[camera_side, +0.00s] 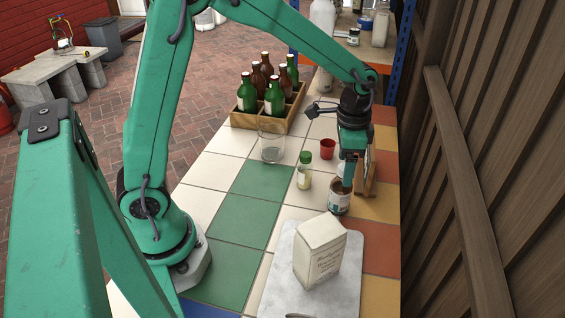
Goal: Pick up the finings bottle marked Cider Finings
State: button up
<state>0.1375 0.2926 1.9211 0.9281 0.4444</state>
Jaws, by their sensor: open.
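A small bottle with a green cap and a pale label (304,171) stands upright on the tiled table. Its label is too small to read, so I cannot tell whether it says Cider Finings. My gripper (348,182) points down to the right of this bottle, apart from it. It is open, and its fingers are at the mouth of a small brown jar with a pale label (339,203). I cannot tell whether a finger touches the jar. The gripper hides part of a wooden stand (370,175) behind it.
A red cup (327,149) and a clear glass (271,148) stand behind the green-capped bottle. A wooden crate (285,122) of bottles is at the back. A carton (320,250) stands on a marble slab (350,285) in front. Green tiles (245,220) at left are clear.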

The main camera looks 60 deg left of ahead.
jog(key=shift+f, duration=2.65)
jog(key=c, duration=1.2)
jog(key=shift+r, duration=0.2)
notch_tip(320, 180, up, 10)
jog(key=shift+f, duration=0.15)
